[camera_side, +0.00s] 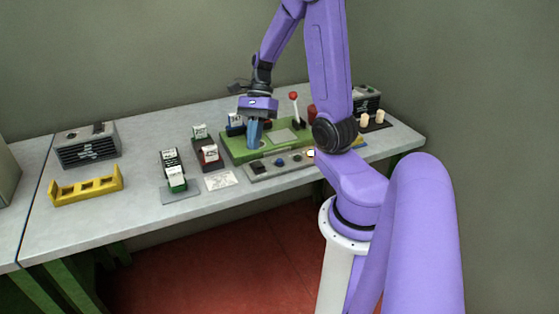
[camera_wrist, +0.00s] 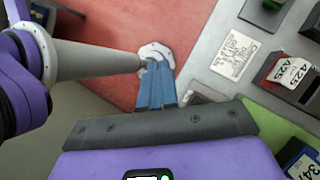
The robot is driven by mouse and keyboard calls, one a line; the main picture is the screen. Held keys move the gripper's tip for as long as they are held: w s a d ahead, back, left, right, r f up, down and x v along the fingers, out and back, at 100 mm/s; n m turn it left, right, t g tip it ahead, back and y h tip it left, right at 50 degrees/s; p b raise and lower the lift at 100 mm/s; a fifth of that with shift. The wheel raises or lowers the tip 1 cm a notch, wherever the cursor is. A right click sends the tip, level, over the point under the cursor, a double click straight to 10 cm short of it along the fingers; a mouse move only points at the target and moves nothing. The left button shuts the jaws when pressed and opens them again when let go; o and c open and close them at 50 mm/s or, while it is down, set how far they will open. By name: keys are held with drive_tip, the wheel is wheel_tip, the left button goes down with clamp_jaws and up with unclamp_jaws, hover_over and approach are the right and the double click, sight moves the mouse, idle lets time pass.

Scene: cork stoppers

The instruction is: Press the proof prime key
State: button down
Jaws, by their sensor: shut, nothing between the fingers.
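A grey control panel (camera_side: 268,174) lies along the front of a green board (camera_side: 234,156). It carries a dark key (camera_side: 257,166), a blue button (camera_side: 279,162) and a pale button (camera_side: 311,153). I cannot read which one is the proof prime key. My gripper (camera_side: 254,146) is shut and empty, its blue fingers pointing down over the board's left part, behind the panel's left end. Whether the fingertips touch anything is unclear. In the wrist view, my fingers (camera_wrist: 156,68) hide most of the panel, and only a grey end of it (camera_wrist: 203,96) shows beside them.
A red-knobbed lever (camera_side: 293,97) stands at the board's back. Card-topped blocks (camera_side: 210,154) and a printed sheet (camera_side: 221,180) lie left of the board. A yellow rack (camera_side: 87,187) and a grey box (camera_side: 87,145) stand farther left. Cork stoppers (camera_side: 365,118) stand right.

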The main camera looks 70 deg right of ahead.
drive_tip(key=d+m+t, duration=0.3)
drive_tip(key=d+m, duration=0.3)
drive_tip(key=m, duration=0.1)
drive_tip(key=m+t, duration=0.3)
drive_tip(key=m, duration=0.5)
hover_over(279, 161)
drive_tip(key=d, duration=0.2)
drive_tip(key=f, duration=0.1)
drive_tip(key=shift+s+a+f+y, duration=0.15)
drive_tip(key=shift+s+a+y, duration=0.05)
drive_tip(key=shift+a+y, duration=0.1)
drive_tip(key=shift+n, duration=0.3)
drive_tip(key=shift+f, duration=4.4)
drive_tip(key=shift+f, duration=0.15)
drive_tip(key=shift+f, duration=0.25)
